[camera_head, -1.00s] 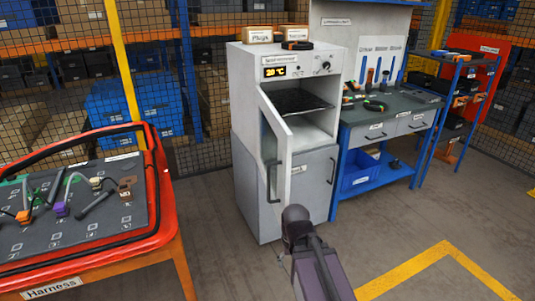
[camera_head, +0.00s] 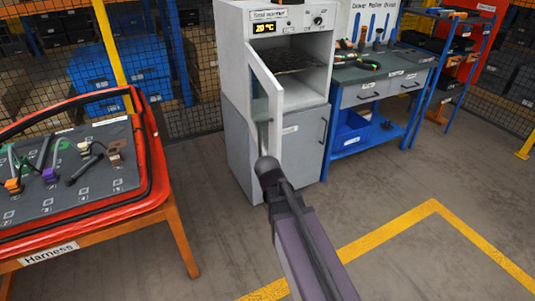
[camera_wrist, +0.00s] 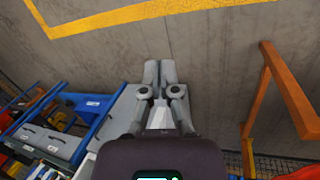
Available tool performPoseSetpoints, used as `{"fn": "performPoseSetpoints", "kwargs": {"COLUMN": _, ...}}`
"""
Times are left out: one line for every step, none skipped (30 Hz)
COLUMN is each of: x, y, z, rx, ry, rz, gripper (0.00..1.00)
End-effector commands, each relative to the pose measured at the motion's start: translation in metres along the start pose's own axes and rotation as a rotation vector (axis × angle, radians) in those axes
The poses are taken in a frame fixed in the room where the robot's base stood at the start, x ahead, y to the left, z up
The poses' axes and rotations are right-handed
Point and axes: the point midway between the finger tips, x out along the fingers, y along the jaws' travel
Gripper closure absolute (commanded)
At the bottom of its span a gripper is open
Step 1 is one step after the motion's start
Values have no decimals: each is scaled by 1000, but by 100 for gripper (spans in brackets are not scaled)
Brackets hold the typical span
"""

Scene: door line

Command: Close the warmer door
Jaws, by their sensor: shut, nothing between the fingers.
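The warmer (camera_head: 238,130) is a grey-white cabinet with a lit 20 °C display. Its door (camera_head: 277,115), a white frame with a window, stands open toward me, hinged at the left, so the dark shelf inside shows. My arm's dark end overlaps the door's lower part in the head view and hides its lower edge and most of the handle. My gripper (camera_wrist: 160,72) shows in the wrist view with its grey fingers together and empty. A pale panel shows beside and behind the fingers there; I cannot tell whether they touch it.
An orange-framed harness table (camera_head: 150,200) stands at the left. A blue workbench (camera_head: 350,98) with tools is right of the warmer. A lower cabinet door (camera_head: 300,150) below the chamber is shut. The floor in front, with yellow lines (camera_head: 400,228), is clear.

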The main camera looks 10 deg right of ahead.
Motion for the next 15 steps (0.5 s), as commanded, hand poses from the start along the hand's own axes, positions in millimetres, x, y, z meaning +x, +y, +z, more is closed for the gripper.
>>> {"fn": "performPoseSetpoints", "kwargs": {"x": 4, "y": -2, "z": -16, "rx": -14, "ry": -8, "rz": 58, "gripper": 100}}
{"fn": "performPoseSetpoints", "kwargs": {"x": 3, "y": -2, "z": -21, "rx": -22, "ry": -13, "rz": 96, "gripper": 100}}
{"fn": "performPoseSetpoints", "kwargs": {"x": 2, "y": -1, "z": -28, "rx": -30, "ry": -21, "rz": 147, "gripper": 100}}
{"fn": "performPoseSetpoints", "kwargs": {"x": 1, "y": -1, "z": -34, "rx": -36, "ry": -25, "rz": 186, "gripper": 100}}
{"fn": "performPoseSetpoints", "kwargs": {"x": 0, "y": -2, "z": -40, "rx": -41, "ry": -28, "rz": 225, "gripper": 100}}
{"fn": "performPoseSetpoints", "kwargs": {"x": -3, "y": -2, "z": -47, "rx": -47, "ry": -34, "rz": 276, "gripper": 100}}
{"fn": "performPoseSetpoints", "kwargs": {"x": -5, "y": -2, "z": -53, "rx": -51, "ry": -37, "rz": 315, "gripper": 100}}
{"fn": "performPoseSetpoints", "kwargs": {"x": -7, "y": -3, "z": -58, "rx": -54, "ry": -39, "rz": 353, "gripper": 100}}
{"fn": "performPoseSetpoints", "kwargs": {"x": -11, "y": -4, "z": -66, "rx": -57, "ry": -44, "rz": 404, "gripper": 100}}
{"fn": "performPoseSetpoints", "kwargs": {"x": -14, "y": -5, "z": -71, "rx": -60, "ry": -45, "rz": 443, "gripper": 100}}
{"fn": "performPoseSetpoints", "kwargs": {"x": -17, "y": -6, "z": -77, "rx": -61, "ry": -46, "rz": 482, "gripper": 100}}
{"fn": "performPoseSetpoints", "kwargs": {"x": -22, "y": -9, "z": -84, "rx": -62, "ry": -48, "rz": 532, "gripper": 100}}
{"fn": "performPoseSetpoints", "kwargs": {"x": -26, "y": -11, "z": -90, "rx": -62, "ry": -47, "rz": 571, "gripper": 100}}
{"fn": "performPoseSetpoints", "kwargs": {"x": -30, "y": -13, "z": -95, "rx": -62, "ry": -47, "rz": 609, "gripper": 100}}
{"fn": "performPoseSetpoints", "kwargs": {"x": -36, "y": -17, "z": -102, "rx": -61, "ry": -47, "rz": 660, "gripper": 100}}
